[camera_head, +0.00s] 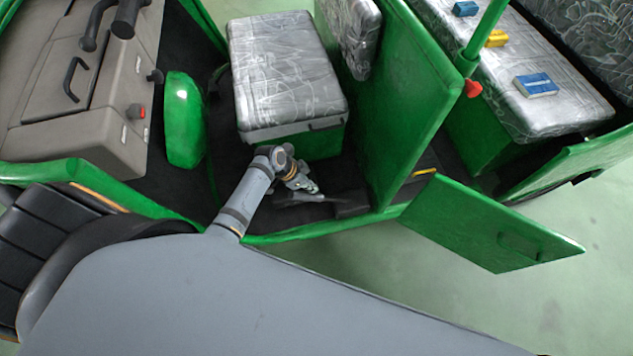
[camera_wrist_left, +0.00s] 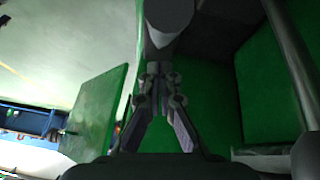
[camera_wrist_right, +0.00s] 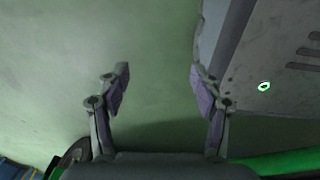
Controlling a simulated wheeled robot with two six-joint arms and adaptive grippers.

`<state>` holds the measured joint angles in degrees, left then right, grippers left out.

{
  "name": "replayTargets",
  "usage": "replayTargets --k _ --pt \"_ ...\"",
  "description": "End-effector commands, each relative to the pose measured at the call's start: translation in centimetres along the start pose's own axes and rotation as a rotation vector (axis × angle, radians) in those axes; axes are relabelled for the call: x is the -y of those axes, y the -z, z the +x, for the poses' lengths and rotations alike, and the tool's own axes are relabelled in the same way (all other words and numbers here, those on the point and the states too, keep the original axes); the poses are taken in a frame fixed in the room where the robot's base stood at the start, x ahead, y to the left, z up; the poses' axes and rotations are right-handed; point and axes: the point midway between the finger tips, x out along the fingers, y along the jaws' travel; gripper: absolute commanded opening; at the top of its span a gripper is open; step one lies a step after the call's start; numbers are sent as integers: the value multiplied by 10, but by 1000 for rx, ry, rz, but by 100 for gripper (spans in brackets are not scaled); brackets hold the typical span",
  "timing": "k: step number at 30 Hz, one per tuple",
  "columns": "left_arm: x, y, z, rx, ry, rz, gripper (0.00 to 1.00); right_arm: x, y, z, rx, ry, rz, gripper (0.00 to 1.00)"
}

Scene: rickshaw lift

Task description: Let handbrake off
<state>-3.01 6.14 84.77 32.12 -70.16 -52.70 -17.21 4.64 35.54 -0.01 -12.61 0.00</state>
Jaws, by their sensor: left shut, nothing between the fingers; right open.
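The handbrake appears to be the dark grey lever (camera_head: 308,197) low on the floor beside the driver's seat (camera_head: 288,80). My left gripper (camera_head: 310,186) reaches into the cab over the green sill and is right at this lever. In the left wrist view its fingertips (camera_wrist_left: 160,72) are together with nothing between them. A grey rounded shape (camera_wrist_left: 170,15), possibly the lever, lies just beyond the tips; I cannot tell whether they touch. My right gripper (camera_wrist_right: 160,82) is open and empty in the right wrist view, over pale green floor.
A green partition (camera_head: 400,95) stands right of the seat, and an open green door (camera_head: 495,225) swings out below it. The grey dashboard (camera_head: 90,85) is at left. Blue and yellow boxes lie on the rear bench (camera_head: 505,95). Floor at lower right is clear.

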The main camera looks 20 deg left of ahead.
Motion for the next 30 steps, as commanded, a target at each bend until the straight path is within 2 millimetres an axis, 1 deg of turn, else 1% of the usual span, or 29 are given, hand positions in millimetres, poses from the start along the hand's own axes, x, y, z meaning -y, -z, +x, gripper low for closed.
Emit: replayTargets --k 1,3,9,15,18,22,23,24,25,30 --pt "2 -12 5 4 1 -1 0 2 -1 4 0 2 1 66" --pt "5 -27 10 6 0 -2 0 5 -1 7 1 5 2 66" --pt "14 -67 28 5 0 -2 0 5 -3 23 1 4 2 66" --pt "21 -97 48 3 1 -1 0 4 -4 41 0 1 0 66" --pt "24 -108 56 3 1 -1 0 5 -5 49 0 1 0 66" --pt "26 -118 64 2 0 0 0 5 -6 57 3 1 1 66" --pt "26 -119 65 2 0 0 0 4 -3 58 3 -1 0 66" --pt "26 -122 67 3 1 -1 0 2 6 57 -6 -3 0 66" --pt "27 -124 69 4 1 -1 0 1 11 57 -10 -4 0 66" --pt "26 -132 74 10 -1 -3 0 3 18 59 -10 -2 1 66"
